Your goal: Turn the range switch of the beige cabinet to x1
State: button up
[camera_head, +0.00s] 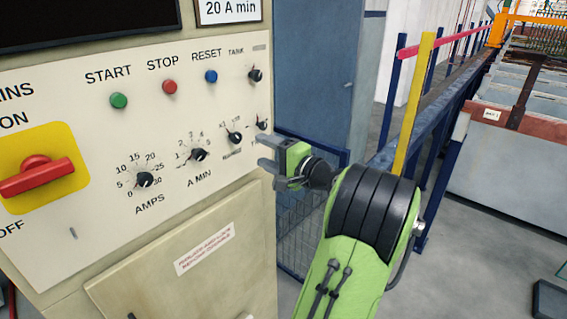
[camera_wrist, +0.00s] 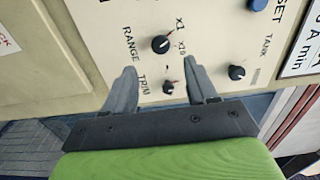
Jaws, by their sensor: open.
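The beige cabinet (camera_head: 120,240) fills the left of the head view, with its cream control panel facing me. The range switch is a small black knob (camera_wrist: 160,44) in the wrist view, with x1 and x10 printed beside it. Its white mark is small; it seems to face the x10 side, but I cannot be sure. In the head view the switch (camera_head: 234,137) is right of the A MIN knob. My gripper (camera_head: 268,153) is open and empty near the panel's right edge. In the wrist view its fingers (camera_wrist: 160,68) are spread around the trim knob's side, apart from the range switch.
The trim knob (camera_wrist: 168,87) and tank knob (camera_wrist: 237,72) are close by. The A MIN knob (camera_head: 199,154), AMPS knob (camera_head: 145,180) and red mains switch (camera_head: 38,176) are further left. A blue-grey cabinet (camera_head: 318,70) and wire mesh stand behind my arm.

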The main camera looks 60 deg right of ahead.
jog(key=v, duration=0.6)
dwell(0.5)
jog(key=w+a+f+n+g+y, duration=0.4)
jog(key=w+a, duration=0.3)
jog(key=a, duration=0.4)
jog(key=w+a+f+n+g+y, duration=0.1)
jog(key=w+a+f+n+g, duration=0.3)
jog(key=w+a+n, duration=0.45)
jog(key=s+a+f+n+g, duration=0.1)
jog(key=s+a+n, duration=0.1)
jog(key=s+a, duration=0.35)
jog(key=s+a+f+n+g, duration=0.1)
jog(key=s+a+g, duration=0.1)
jog(key=a, duration=0.6)
jog(key=s+a+n+g+h, duration=0.1)
jog(key=s+a+n, duration=0.2)
jog(key=s, duration=0.7)
jog(key=shift+a+f+n, duration=0.35)
jog(key=shift+f+n, duration=0.15)
jog(key=shift+n, duration=0.45)
